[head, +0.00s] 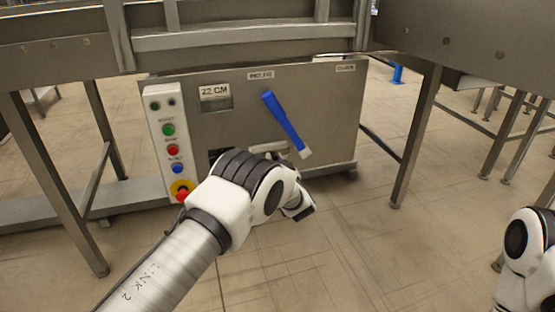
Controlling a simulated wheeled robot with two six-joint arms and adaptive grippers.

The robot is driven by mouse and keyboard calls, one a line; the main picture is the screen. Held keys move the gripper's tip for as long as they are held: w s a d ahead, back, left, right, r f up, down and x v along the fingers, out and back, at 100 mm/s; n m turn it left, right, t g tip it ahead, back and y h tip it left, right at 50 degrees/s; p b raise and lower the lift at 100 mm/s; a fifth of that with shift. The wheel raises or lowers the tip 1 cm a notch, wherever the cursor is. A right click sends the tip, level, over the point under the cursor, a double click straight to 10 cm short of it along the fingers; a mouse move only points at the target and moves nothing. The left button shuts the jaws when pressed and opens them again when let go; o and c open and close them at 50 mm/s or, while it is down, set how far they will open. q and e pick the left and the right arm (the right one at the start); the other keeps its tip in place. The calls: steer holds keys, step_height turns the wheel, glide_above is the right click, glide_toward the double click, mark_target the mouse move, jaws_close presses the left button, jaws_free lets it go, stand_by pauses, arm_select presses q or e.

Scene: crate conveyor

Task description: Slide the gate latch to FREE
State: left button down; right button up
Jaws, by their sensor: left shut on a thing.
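The grey machine panel (330,110) stands under the conveyor frame. A blue lever (281,118) with a pale tip hangs on it, tilted down to the right. A light grey bar (268,149), which looks like part of the gate latch, shows low on the panel beside a dark slot. My left wrist covers much of this area. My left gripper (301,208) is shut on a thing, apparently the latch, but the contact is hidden. I cannot read FREE or the latch's position. My right arm shows at the lower right edge; its gripper is out of view.
A white button box (164,140) with green, red and blue buttons and a red stop button stands left of my wrist. Steel legs (416,135) stand either side. The tiled floor in front is clear.

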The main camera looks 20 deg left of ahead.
arm_select(q)
steer(key=s+a, duration=0.1)
steer(key=a+p, duration=0.1)
steer(key=shift+s+a, duration=0.35)
steer(key=shift+s, duration=0.05)
steer(key=c, duration=1)
jaws_free()
steer(key=shift+s+a, duration=0.1)
steer(key=shift+a, duration=0.05)
steer(key=shift+o, duration=0.2)
arm_select(e)
step_height(320, 180, up, 2)
steer(key=shift+r, duration=0.15)
arm_select(q)
steer(key=v, duration=1.2)
